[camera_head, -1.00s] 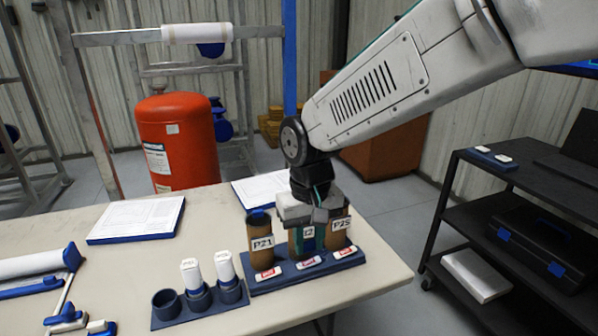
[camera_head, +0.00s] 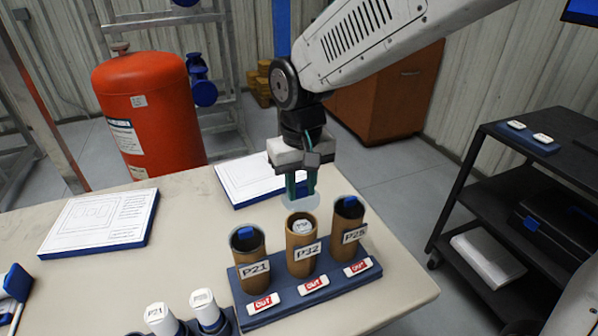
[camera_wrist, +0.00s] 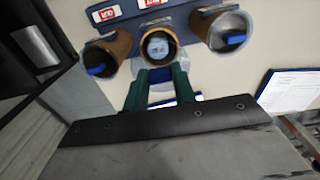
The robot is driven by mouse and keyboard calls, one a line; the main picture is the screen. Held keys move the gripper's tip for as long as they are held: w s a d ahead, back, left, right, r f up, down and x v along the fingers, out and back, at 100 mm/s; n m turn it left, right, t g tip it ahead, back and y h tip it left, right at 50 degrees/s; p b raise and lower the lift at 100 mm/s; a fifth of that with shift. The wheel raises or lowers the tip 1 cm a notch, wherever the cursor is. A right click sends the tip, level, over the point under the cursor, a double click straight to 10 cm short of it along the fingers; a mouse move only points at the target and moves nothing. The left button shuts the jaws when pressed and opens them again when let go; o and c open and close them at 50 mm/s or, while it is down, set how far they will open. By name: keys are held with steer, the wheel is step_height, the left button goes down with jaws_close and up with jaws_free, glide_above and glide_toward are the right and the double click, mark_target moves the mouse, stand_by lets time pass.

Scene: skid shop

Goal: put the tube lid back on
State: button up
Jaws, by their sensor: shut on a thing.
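Three brown cardboard tubes stand in a blue rack (camera_head: 300,304): P21 (camera_head: 247,272), P32 (camera_head: 292,262) in the middle and P25 (camera_head: 345,248). P32 is open at the top and a white round vial top (camera_head: 303,227) shows inside it. P21 and P25 have dark tops with something blue in them. My gripper (camera_head: 302,194) is above and just behind P32, apart from it. Its green fingers are shut on a pale, see-through round lid (camera_head: 303,204). In the wrist view my gripper (camera_wrist: 161,80) points at P32, whose vial top (camera_wrist: 157,46) shows.
White-capped vials (camera_head: 158,315) stand in a small blue holder at the front. Red-marked white tags (camera_head: 314,286) lie before the tubes. Papers on blue boards (camera_head: 100,220) lie at left and behind my gripper. A dark cart (camera_head: 490,205) stands at right.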

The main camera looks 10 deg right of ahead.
steer(key=shift+f, duration=3.1)
steer(key=shift+f, duration=0.2)
steer(key=o, duration=1.5)
steer(key=shift+r, duration=0.15)
steer(key=shift+r, duration=3.4)
jaws_close()
